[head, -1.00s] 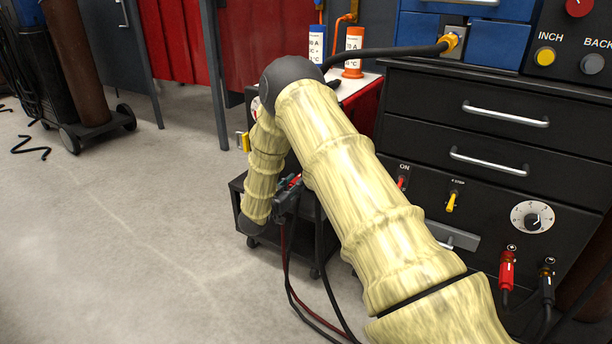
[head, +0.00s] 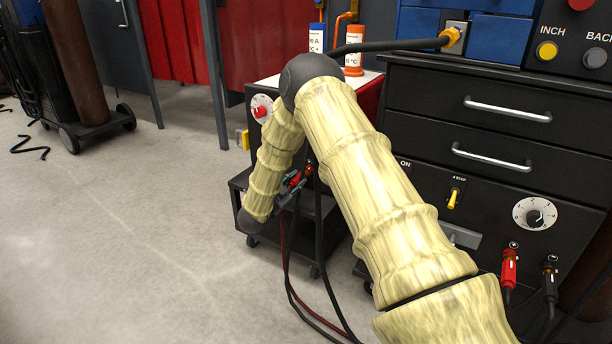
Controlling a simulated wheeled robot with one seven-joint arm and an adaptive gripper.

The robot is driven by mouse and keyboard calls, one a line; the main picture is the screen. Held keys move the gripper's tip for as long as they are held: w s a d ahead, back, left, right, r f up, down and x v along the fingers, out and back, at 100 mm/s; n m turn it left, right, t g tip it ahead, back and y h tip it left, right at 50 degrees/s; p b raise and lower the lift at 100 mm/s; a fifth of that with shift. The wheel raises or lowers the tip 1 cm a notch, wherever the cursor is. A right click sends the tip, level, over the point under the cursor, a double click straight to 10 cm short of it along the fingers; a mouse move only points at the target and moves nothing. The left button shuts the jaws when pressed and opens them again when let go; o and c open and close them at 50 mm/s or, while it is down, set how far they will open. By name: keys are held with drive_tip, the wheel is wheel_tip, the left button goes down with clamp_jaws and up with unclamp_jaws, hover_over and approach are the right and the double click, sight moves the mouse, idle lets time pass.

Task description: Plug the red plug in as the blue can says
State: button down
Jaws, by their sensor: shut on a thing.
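My gripper (head: 292,189) shows as dark grey jaws beside my forearm, low in front of the black machine on a cart (head: 266,91). It is shut on the red plug (head: 296,179), which is mostly hidden by the jaws. A red cable (head: 283,238) hangs below it. Another small red part (head: 309,170) shows just right of the jaws, close to the machine front; I cannot tell whether the plug touches it.
An orange can (head: 354,62) stands right of the blue one. The machine has a red dial (head: 261,108). A black drawer cabinet (head: 470,120) at right carries a red connector (head: 509,268) and a black connector (head: 549,280). Open floor (head: 130,230) lies left.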

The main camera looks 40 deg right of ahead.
drive_tip(key=m+b, duration=0.1)
drive_tip(key=m, duration=0.3)
drive_tip(key=shift+f+m+b, duration=0.1)
drive_tip(key=shift+m+b, duration=0.25)
drive_tip(key=shift+m, duration=0.05)
drive_tip(key=c, duration=1.6)
unclamp_jaws()
drive_tip(key=o, duration=0.5)
drive_tip(key=shift+a, duration=0.1)
